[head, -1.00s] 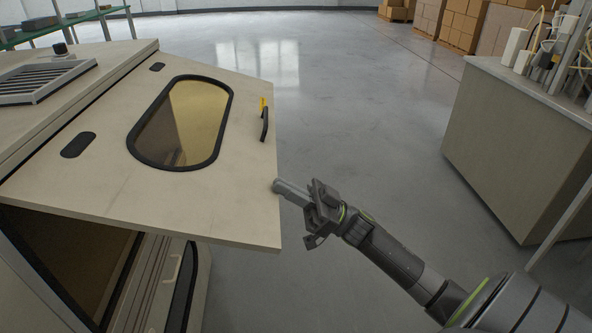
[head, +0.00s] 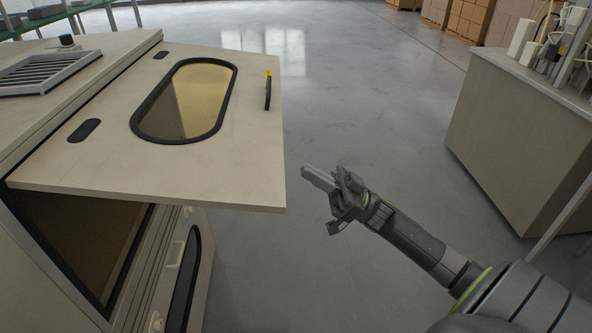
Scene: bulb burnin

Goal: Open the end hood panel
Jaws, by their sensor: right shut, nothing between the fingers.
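The end hood panel (head: 250,150) is a beige flap with an oval amber window (head: 185,100) framed in black. It stands raised, sticking out from the top of the beige cabinet, with a dark opening (head: 75,235) showing below it. A black handle (head: 267,92) with a yellow mark is near its right edge. My right gripper (head: 312,178) is shut and empty, to the right of the panel's near right corner and apart from it. My left gripper is not in view.
The cabinet top (head: 30,110) carries a slatted vent (head: 50,72) and a dark knob (head: 66,41). A beige counter (head: 520,140) with equipment stands at the right. Cardboard boxes (head: 465,18) are at the back. The grey floor (head: 365,110) between is clear.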

